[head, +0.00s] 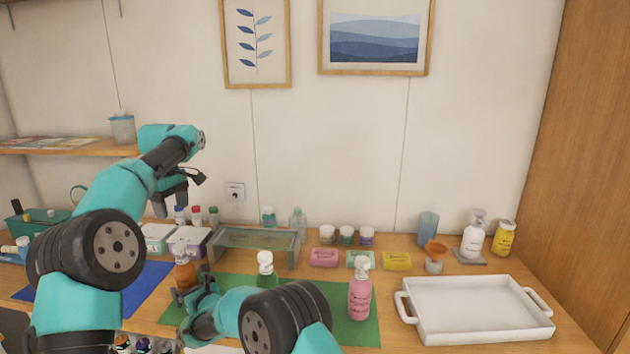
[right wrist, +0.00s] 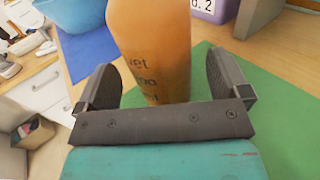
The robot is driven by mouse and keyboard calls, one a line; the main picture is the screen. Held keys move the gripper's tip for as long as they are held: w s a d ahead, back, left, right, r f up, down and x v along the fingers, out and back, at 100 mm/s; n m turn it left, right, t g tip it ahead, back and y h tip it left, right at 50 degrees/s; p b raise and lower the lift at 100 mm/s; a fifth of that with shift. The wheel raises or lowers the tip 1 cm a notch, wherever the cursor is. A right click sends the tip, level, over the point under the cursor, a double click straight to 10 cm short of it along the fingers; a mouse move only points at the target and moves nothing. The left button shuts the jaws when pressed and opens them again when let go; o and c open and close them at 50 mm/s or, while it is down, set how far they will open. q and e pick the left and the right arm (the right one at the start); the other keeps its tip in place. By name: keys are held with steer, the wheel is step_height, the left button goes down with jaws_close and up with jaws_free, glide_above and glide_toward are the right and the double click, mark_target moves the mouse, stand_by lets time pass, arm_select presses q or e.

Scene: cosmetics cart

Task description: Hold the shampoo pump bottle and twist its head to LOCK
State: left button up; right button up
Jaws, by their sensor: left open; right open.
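An amber pump bottle (head: 184,272) stands upright at the left end of the green mat. In the right wrist view the same bottle (right wrist: 155,45) shows dark lettering, partly cut off, that seems to include "mpo". My right gripper (head: 190,294) is open, with one finger on either side of the bottle; I cannot tell whether they touch it. The bottle's head is out of the right wrist view and small in the head view. My left gripper (head: 173,195) is open and empty, raised in the air above the back of the table.
The green mat (head: 330,325) also holds a green bottle (head: 266,272) and a pink pump bottle (head: 360,292). A blue mat (head: 150,280) lies to the left. Behind are a purple bin (head: 192,240) and a glass-topped stand (head: 250,238). A white tray (head: 475,325) lies at right.

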steer(key=v, duration=1)
